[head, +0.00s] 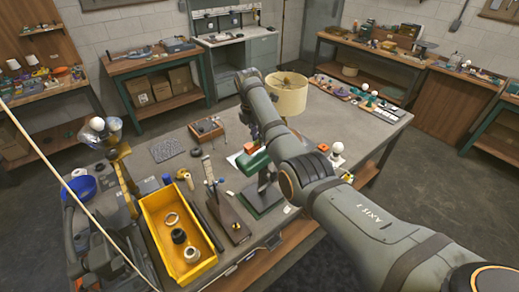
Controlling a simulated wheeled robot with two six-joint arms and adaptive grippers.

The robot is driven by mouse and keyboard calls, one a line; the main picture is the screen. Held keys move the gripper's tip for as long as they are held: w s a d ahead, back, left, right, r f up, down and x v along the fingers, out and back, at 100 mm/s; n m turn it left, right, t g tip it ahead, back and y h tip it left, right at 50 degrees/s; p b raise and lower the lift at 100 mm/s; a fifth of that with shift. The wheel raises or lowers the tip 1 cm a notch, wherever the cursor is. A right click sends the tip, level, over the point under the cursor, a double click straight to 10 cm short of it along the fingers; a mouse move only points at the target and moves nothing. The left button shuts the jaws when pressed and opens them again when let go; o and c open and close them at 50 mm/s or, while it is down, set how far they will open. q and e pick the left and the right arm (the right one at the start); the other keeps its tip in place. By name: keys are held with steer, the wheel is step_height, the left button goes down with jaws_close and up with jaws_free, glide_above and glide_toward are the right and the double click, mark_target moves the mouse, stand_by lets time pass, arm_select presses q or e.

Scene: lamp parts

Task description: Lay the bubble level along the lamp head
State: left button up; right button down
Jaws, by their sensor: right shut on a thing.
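A green lamp head (254,162) sits on a lamp in the middle of the workbench, above its dark green base (262,201). A small orange-red piece (250,148), which looks like the bubble level, is just above the lamp head. I cannot tell whether the two touch. My right gripper (254,139) points down from above, shut on this piece. My right arm crosses the view from the lower right and hides part of the bench. My left gripper does not show clearly; grey links of my left arm are at the lower left.
A yellow tray (152,223) with several rings stands in front, left of the lamp. A dark wedge-shaped stand (229,218) is between them. A cream lampshade (287,93) stands behind the arm. An orange block (323,147) and a white bulb (337,149) are to the right.

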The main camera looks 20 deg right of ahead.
stand_by(0.3)
steer(key=shift+d+f, duration=0.2)
steer(key=shift+f, duration=1.1)
stand_by(1.6)
steer(key=c, duration=1)
jaws_free()
steer(key=r, duration=0.4)
steer(key=a+r, duration=0.1)
steer(key=r, duration=0.6)
steer(key=shift+s+a+r, duration=0.25)
steer(key=shift+a+r, duration=0.1)
steer(key=shift+r, duration=0.05)
